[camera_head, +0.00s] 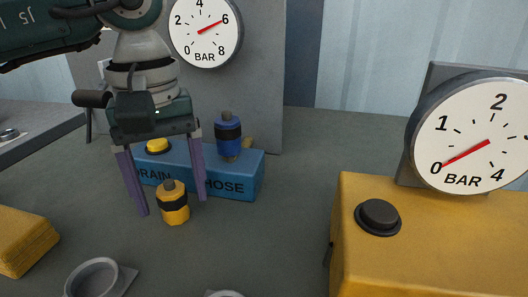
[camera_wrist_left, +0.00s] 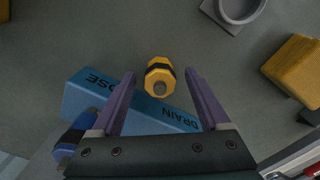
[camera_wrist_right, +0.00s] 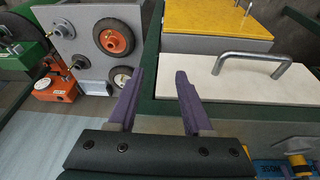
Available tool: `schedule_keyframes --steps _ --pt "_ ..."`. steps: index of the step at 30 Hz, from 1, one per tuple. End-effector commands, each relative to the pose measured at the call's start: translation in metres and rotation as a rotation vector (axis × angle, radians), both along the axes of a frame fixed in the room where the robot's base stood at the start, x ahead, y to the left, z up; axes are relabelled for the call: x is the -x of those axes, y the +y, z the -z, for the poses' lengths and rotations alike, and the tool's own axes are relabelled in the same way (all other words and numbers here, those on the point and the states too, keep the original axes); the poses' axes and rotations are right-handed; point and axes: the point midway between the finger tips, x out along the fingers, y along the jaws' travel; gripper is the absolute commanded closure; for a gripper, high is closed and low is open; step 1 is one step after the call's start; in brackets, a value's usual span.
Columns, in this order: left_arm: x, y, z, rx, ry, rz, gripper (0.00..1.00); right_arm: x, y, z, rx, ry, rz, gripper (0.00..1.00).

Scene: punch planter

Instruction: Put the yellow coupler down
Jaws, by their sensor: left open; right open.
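The yellow coupler (camera_head: 173,204), with a black band and a dark top, stands upright on the grey surface in front of the blue block. In the left wrist view the yellow coupler (camera_wrist_left: 160,78) lies between the finger lines, just past the tips. My left gripper (camera_head: 172,208) is open, its purple fingers on either side of the coupler with gaps and not touching it. My right gripper (camera_wrist_right: 155,78) is open and empty, away from the coupler; it does not show in the head view.
The blue block (camera_head: 232,180) marked DRAIN and HOSE carries a blue coupler (camera_head: 228,140) and a yellow button (camera_head: 157,146). A grey ring socket (camera_head: 70,283) is at front left. A yellow box (camera_head: 430,240) with a black button and gauge (camera_head: 470,150) stands at right.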

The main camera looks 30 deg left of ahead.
Motion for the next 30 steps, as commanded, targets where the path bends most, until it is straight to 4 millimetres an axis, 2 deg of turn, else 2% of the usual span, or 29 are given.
schedule_keyframes --steps 12,18,22,30 --pt "-0.001 0.001 -0.091 -0.001 -0.006 0.0 0.21 0.0 0.0 -0.013 0.0 0.0 0.0 0.5" --pt "-0.001 -0.001 -0.113 0.001 -0.002 0.0 0.22 0.0 0.0 -0.019 0.001 0.0 0.0 0.5" --pt "-0.003 -0.005 -0.113 0.0 0.004 0.001 0.22 0.0 0.0 -0.035 0.001 0.0 -0.001 0.5" --pt "-0.003 -0.005 -0.071 0.0 0.004 0.0 0.22 0.0 -0.001 -0.026 0.004 -0.002 -0.002 0.5"
